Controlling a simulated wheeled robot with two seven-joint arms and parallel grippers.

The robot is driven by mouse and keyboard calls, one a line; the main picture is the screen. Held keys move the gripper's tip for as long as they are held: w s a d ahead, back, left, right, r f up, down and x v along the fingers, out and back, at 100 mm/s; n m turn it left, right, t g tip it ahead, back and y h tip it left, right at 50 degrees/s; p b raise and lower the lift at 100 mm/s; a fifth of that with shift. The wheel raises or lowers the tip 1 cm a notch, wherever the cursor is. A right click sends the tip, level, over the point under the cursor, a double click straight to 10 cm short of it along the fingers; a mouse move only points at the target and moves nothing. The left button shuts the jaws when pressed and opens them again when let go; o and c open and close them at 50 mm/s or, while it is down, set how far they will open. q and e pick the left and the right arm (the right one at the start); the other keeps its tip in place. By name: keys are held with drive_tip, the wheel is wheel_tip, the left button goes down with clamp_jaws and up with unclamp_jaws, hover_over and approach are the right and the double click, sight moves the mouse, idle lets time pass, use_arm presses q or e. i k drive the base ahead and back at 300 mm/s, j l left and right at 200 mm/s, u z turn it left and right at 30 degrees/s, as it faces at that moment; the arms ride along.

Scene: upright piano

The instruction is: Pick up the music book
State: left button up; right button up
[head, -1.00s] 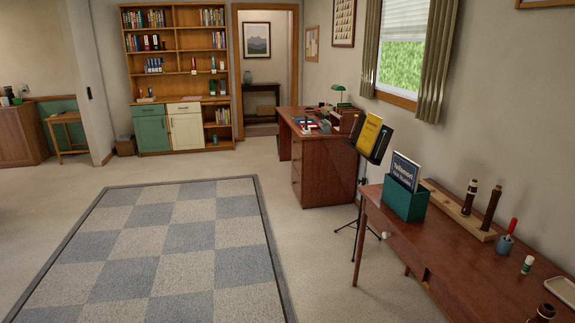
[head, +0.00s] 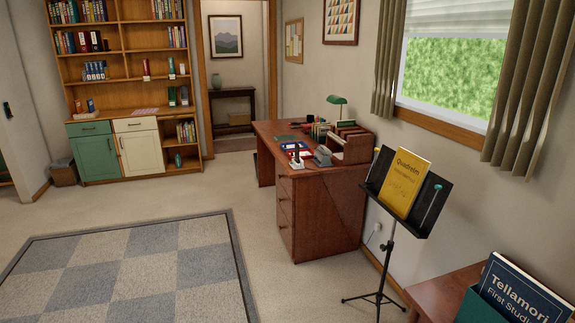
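A yellow music book (head: 405,184) titled "Quadrelm" stands leaning back on a black music stand (head: 433,206) at the right. A dark blue book (head: 522,292) reading "Tellamori First Studi..." stands in a green box (head: 483,308) on a wooden table at the lower right; its lower part is hidden by the box and the frame edge. Neither of my grippers shows in the head view.
A wooden desk (head: 308,212) with a green lamp and stationery stands behind the music stand. The wooden table (head: 440,289) juts in at the lower right. The stand's tripod legs spread on the floor. The checkered rug (head: 130,270) and nearby floor are clear. A bookcase (head: 120,85) stands at the back left.

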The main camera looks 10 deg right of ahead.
sight(406, 175)
drive_tip(key=i+z, duration=0.25)
drive_tip(key=i, duration=0.35)
drive_tip(key=i+j+z, duration=0.1)
drive_tip(key=i+z, duration=0.15)
drive_tip(key=i, duration=0.35)
drive_tip(key=i+j+z, duration=0.3)
drive_tip(key=i, duration=0.3)
